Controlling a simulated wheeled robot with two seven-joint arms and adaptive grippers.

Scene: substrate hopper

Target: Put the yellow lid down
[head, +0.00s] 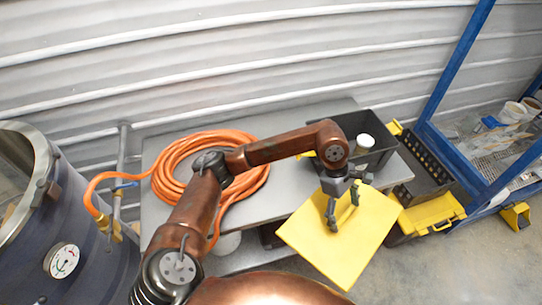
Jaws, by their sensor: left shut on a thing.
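The yellow lid (346,248) is a flat square panel, seen in the head view right of centre. It overlaps the front right edge of the grey table (275,205), with much of it seen against the floor. My left gripper (342,212) is above the lid and shut on it, around a small raised part near its middle. The fingers partly hide that grip. I cannot tell exactly how high the lid is above the table. My right gripper does not show.
An orange hose (172,170) lies coiled on the table's left part. A black bin (378,128) holding a white container (364,142) stands behind the lid. A blue tank (95,262) is at left. A yellow-and-black toolbox (432,214) and blue frame (447,140) are at right.

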